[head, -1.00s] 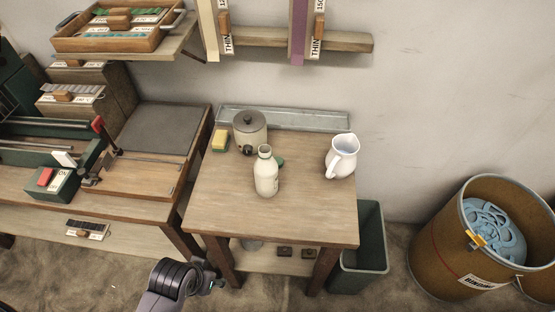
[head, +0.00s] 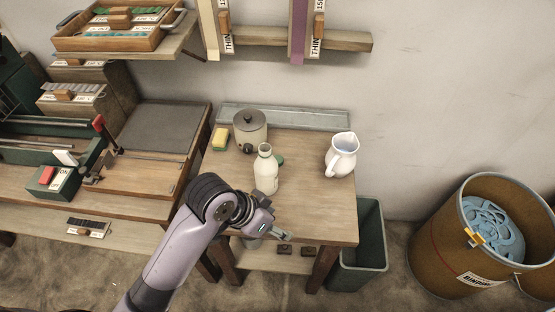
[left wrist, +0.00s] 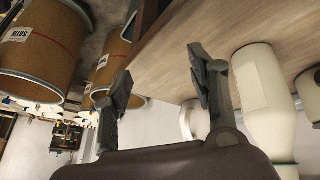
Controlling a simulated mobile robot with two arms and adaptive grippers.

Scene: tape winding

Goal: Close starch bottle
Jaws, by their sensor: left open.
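The starch bottle (head: 265,172), cream-white with a narrow neck, stands upright on the small wooden table (head: 315,210). A small green object (head: 281,160), perhaps its cap, lies behind the bottle to the right and is partly hidden. My left gripper (head: 284,237) is at the table's front edge, in front of the bottle and apart from it. In the left wrist view the gripper (left wrist: 160,85) has its fingers wide apart with nothing between them. The bottle (left wrist: 265,95) shows large there, right of the fingers. My right gripper is not in view.
A grey lidded pot (head: 250,130) and a yellow-green sponge (head: 220,138) stand behind the bottle. A white pitcher (head: 341,155) stands at the right. A green bin (head: 371,250) is beside the table. The table's front right is clear.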

